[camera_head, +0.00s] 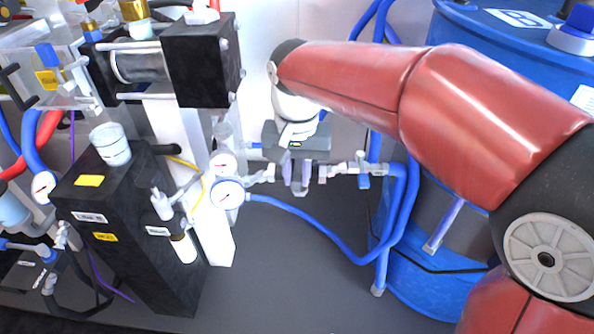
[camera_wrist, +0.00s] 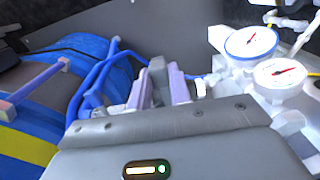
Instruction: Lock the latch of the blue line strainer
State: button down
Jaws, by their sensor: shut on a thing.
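The blue line strainer sits in the fitting run between a round gauge and a small blue-handled valve (camera_head: 363,181). Its grey body (camera_head: 301,190) shows only in part below my gripper. My gripper (camera_head: 297,178) points down over it, its two pale purple fingers close together. In the wrist view my gripper (camera_wrist: 161,92) is shut on a grey piece (camera_wrist: 157,70) that stands up between the fingers. This piece seems to be part of the strainer; I cannot tell the latch's position, as the fingers and wrist hide it.
Two gauges (camera_head: 228,194) stand close on the left, beside a black block (camera_head: 130,220). A large blue drum (camera_head: 420,285) stands at the right, with blue hoses (camera_head: 320,240) running around it. The grey floor (camera_head: 290,285) in front is mostly open.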

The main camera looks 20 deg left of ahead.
aim_at(297, 177)
jog(key=c, duration=1.3)
grip_release()
notch_tip(297, 177, up, 8)
jog(key=shift+f+p, duration=0.1)
jog(key=shift+p, duration=0.35)
jog(key=s+d+m+t, duration=0.1)
jog(key=s+d+t, duration=0.2)
jog(key=d, duration=1.4)
jog(key=s+d+f+t, duration=0.1)
jog(key=s+d+f, duration=0.1)
jog(key=d, duration=0.2)
jog(key=s+d+f+m, duration=0.1)
jog(key=s+d+f, duration=0.1)
jog(key=s+d, duration=0.1)
jog(key=s+d+f+t, duration=0.1)
jog(key=s+d+f, duration=0.1)
jog(key=d, duration=0.3)
jog(key=shift+s+f+m+t, duration=0.3)
jog(key=shift+s+f, duration=0.1)
jog(key=shift+f, duration=0.15)
